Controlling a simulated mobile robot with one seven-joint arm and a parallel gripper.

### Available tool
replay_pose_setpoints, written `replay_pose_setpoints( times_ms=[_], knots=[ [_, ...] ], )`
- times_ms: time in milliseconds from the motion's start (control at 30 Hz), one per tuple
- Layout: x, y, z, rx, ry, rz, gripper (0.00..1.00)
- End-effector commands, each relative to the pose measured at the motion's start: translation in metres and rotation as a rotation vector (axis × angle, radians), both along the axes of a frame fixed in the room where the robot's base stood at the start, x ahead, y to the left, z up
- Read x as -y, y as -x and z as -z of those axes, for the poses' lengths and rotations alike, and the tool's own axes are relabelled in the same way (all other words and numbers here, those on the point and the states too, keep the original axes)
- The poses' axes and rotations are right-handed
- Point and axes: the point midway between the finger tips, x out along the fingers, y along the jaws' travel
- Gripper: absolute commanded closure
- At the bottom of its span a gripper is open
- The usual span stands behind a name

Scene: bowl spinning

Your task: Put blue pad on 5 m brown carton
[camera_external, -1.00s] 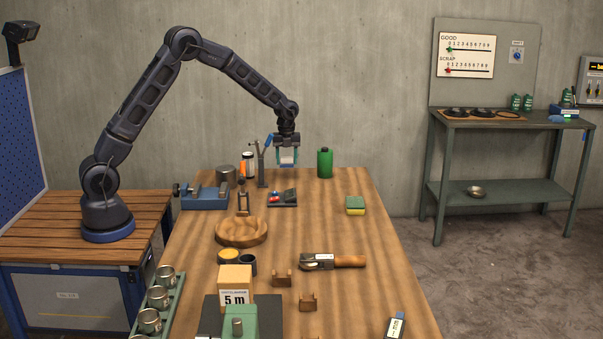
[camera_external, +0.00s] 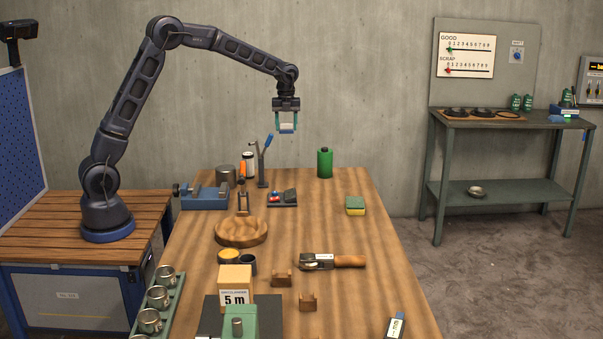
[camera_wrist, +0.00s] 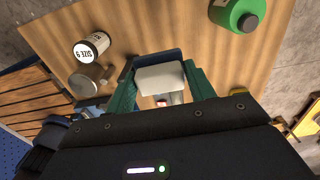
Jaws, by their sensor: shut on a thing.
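My gripper (camera_external: 287,129) is high above the far end of the bench, its teal fingers pointing down. It is shut on a pale block with a dark blue side, which I take to be the blue pad (camera_wrist: 160,78); in the external view the pad (camera_external: 287,119) is small between the fingers. The brown carton marked "5 m" (camera_external: 236,282) stands at the near left of the bench, well away from my gripper. Its front label faces the external camera, and a green device (camera_external: 240,321) stands in front of it.
A round wooden bowl (camera_external: 241,232), a blue vise (camera_external: 204,196) and a thin upright stand (camera_external: 262,170) lie between my gripper and the carton. A green bottle (camera_external: 325,163) stands at the far end. A wooden-handled tool (camera_external: 333,261) lies mid-bench. The right half is mostly clear.

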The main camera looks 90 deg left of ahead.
Motion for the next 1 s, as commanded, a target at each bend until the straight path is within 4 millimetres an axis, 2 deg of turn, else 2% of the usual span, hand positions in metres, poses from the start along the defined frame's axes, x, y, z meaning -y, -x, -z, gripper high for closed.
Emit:
replay_pose_setpoints(
  times_ms=[167, 267, 400, 600, 800, 1000],
  knots=[
    [0.025, -0.016, -0.004, 0.000, 0.000, 0.046, 0.68],
    [0.055, -0.033, -0.010, 0.000, 0.000, 0.100, 0.68],
    [0.110, -0.059, -0.021, 0.000, 0.001, 0.193, 0.68],
    [0.192, -0.089, -0.036, 0.000, 0.002, 0.328, 0.68],
    [0.276, -0.109, -0.051, -0.001, 0.001, 0.461, 0.68],
    [0.362, -0.118, -0.066, -0.001, 0.001, 0.592, 0.68]
  ],
)
